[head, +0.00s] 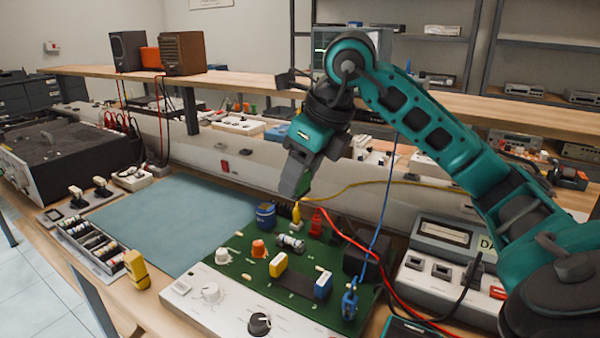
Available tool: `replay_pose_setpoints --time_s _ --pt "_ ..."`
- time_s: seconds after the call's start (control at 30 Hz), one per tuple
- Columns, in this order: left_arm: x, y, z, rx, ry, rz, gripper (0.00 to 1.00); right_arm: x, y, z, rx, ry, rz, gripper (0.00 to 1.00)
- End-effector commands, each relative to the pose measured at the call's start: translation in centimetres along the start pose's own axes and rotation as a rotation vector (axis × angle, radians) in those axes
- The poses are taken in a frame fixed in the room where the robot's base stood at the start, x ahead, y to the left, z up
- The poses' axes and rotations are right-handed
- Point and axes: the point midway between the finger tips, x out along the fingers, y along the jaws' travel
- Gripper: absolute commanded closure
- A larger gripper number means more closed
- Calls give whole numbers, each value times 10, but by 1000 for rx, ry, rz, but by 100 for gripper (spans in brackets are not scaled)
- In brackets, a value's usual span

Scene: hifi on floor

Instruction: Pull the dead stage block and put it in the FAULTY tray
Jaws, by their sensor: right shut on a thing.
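A green circuit board (225,262) sits on a white panel on the bench. On it stand a yellow block (278,265), a blue-and-white block (323,286), an orange part (258,248), a silver cylinder (290,243) and a blue cylinder (265,215). Which block is the dead stage is not visible. My right gripper (298,194) points down at the board's back edge, shut on what looks like a yellow plug (296,213) with a yellow lead. The plug appears upright at the board. No tray with a readable FAULTY label shows. My left gripper is out of view.
A compartment tray (92,246) of small parts stands at left, with another yellow block (137,268) beside it. A blue-grey mat (175,222) is clear. Red (316,222) and blue (349,303) plugs trail leads near the board. A grey instrument (445,265) stands at right.

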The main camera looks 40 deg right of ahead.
Motion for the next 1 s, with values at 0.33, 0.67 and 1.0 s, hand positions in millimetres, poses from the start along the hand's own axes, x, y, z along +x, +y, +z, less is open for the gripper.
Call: replay_pose_setpoints --time_s 0.33,0.67,1.0 --pt "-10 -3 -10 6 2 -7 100 -19 0 8 1 0 -1 83" --pt "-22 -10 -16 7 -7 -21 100 -37 0 15 1 0 -1 83" --pt "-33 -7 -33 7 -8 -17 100 -56 0 23 1 -1 0 83"
